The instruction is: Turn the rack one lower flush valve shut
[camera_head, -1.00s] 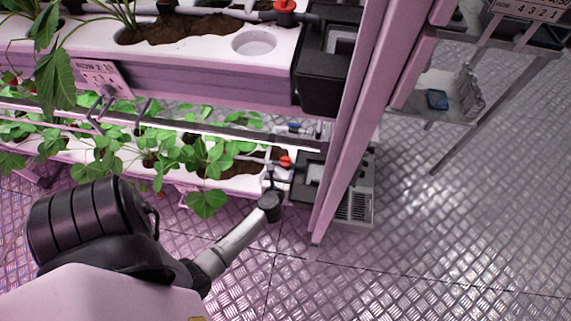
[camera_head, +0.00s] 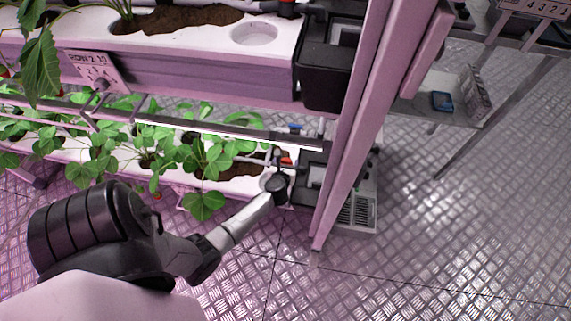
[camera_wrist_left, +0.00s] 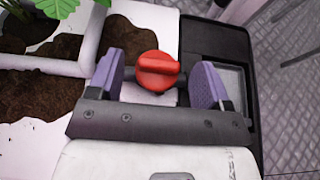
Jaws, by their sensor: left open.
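The lower flush valve has a red knob (camera_head: 286,159) at the right end of the lower white trough, beside a black box. In the left wrist view the red valve knob (camera_wrist_left: 157,68) has a raised bar lying roughly level across the picture. My left gripper (camera_head: 280,162) is at the valve, and its fingers are small and partly hidden in the head view. In the left wrist view my left gripper (camera_wrist_left: 158,78) is open, with one purple pad on each side of the knob and gaps between. My right gripper is not in view.
The black box (camera_head: 312,172) and pink rack post (camera_head: 345,150) stand just right of the valve. Strawberry plants (camera_head: 205,155) fill the lower trough to the left. Metal floor (camera_head: 430,240) is clear at right.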

